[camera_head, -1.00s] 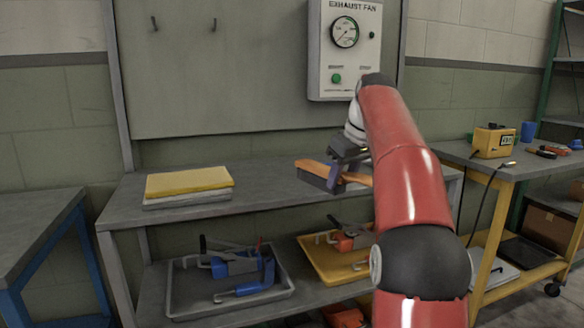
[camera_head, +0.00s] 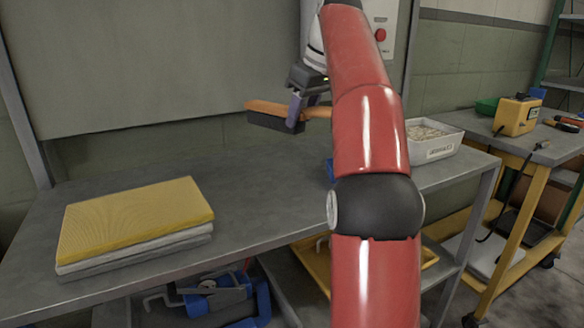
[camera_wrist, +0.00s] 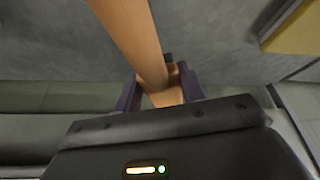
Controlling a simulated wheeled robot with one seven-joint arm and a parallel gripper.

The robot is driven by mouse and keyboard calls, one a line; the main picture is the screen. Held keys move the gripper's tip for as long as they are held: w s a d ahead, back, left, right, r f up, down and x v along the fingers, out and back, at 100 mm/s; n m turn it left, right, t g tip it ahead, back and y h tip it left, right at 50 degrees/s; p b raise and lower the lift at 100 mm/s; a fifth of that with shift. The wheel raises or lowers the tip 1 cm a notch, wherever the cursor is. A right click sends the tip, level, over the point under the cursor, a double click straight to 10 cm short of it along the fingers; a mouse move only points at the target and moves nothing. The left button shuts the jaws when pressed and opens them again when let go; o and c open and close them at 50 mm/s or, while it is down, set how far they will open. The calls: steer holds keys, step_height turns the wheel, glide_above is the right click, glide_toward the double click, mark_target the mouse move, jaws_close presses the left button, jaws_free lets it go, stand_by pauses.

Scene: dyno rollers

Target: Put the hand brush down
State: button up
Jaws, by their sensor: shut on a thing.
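The hand brush (camera_head: 282,112) has an orange-brown wooden back and handle and dark bristles underneath. My gripper (camera_head: 297,108) is shut on its handle and holds it level above the grey workbench (camera_head: 240,190). There is a clear gap between the bristles and the bench top. In the wrist view the wooden brush (camera_wrist: 133,38) runs up from between the two purple-grey fingers of my gripper (camera_wrist: 163,90). The end of the handle is partly hidden behind my red arm in the head view.
A stack with a yellow top (camera_head: 135,225) lies on the bench's left. A white bin (camera_head: 433,141) stands at its right end, and a blue thing beside my arm is mostly hidden. The bench middle is clear. Tools (camera_head: 215,292) lie on the shelf below. A panel rises behind.

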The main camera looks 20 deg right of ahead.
steer(key=shift+s, duration=0.1)
step_height(320, 180, down, 5)
steer(key=shift+r, duration=0.1)
steer(key=shift+f+b, duration=0.55)
steer(key=shift+f, duration=1.8)
steer(key=o, duration=0.9)
steer(key=shift+f, duration=0.15)
steer(key=shift+o, duration=0.2)
steer(key=shift+f+b, duration=0.15)
steer(key=shift+b, duration=0.15)
steer(key=p+v, duration=0.1)
steer(key=v, duration=0.7)
steer(key=shift+d+p, duration=0.3)
steer(key=shift+p, duration=0.05)
